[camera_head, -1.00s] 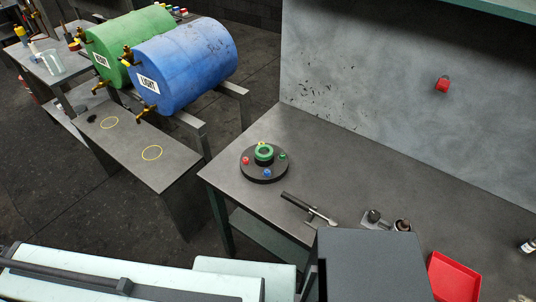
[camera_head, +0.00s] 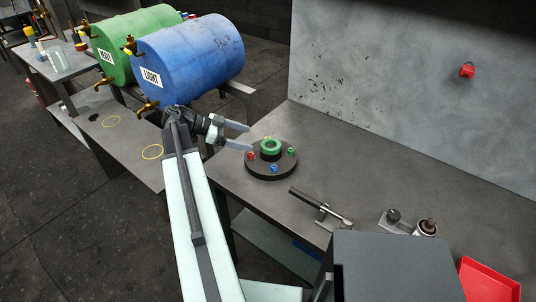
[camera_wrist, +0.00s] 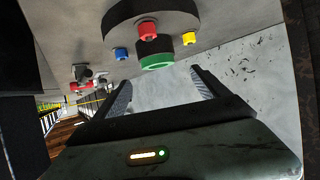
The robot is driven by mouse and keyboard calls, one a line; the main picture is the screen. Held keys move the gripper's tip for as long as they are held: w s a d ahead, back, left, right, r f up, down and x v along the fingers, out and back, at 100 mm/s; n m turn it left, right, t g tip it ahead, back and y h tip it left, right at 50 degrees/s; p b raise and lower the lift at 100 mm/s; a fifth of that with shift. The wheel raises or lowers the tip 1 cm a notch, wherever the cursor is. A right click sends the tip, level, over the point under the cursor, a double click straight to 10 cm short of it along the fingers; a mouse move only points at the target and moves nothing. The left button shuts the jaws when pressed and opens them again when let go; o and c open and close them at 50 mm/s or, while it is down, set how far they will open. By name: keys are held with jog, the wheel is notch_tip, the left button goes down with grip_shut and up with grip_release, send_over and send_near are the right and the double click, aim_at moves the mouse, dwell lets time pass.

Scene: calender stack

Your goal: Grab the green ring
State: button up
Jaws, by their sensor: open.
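The green ring (camera_head: 271,145) sits around the top of the dark post in the middle of a round dark base (camera_head: 271,168) on the grey table. It also shows in the wrist view (camera_wrist: 157,62), beyond the gap between my fingers. My gripper (camera_head: 249,137) is open and empty, just left of the ring and apart from it. In the wrist view my two fingers (camera_wrist: 162,90) are spread wide, with nothing between them.
Red, blue, green and yellow small pieces stand around the base's rim. A dark-handled tool (camera_head: 320,208), a small dark fixture (camera_head: 393,220) and a red tray (camera_head: 489,281) lie to the right on the table.

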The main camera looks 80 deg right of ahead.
aim_at(263, 145)
jog(key=shift+s, duration=0.2)
jog(key=shift+b+x, duration=0.5)
jog(key=shift+x, duration=0.35)
jog(key=shift+s+d+f, duration=0.1)
jog(key=shift+s+f, duration=0.1)
jog(key=shift+s, duration=0.15)
jog(key=b+x, duration=0.1)
jog(key=x, duration=0.1)
jog(key=b+x, duration=0.1)
jog(key=x, duration=0.1)
jog(key=shift+s+f+b, duration=0.3)
jog(key=shift+f, duration=0.1)
jog(key=shift+s, duration=0.2)
jog(key=shift+r, duration=0.1)
jog(key=shift+c, duration=0.3)
jog(key=c, duration=1.4)
jog(key=shift+o, duration=0.2)
jog(key=shift+w+r, duration=0.1)
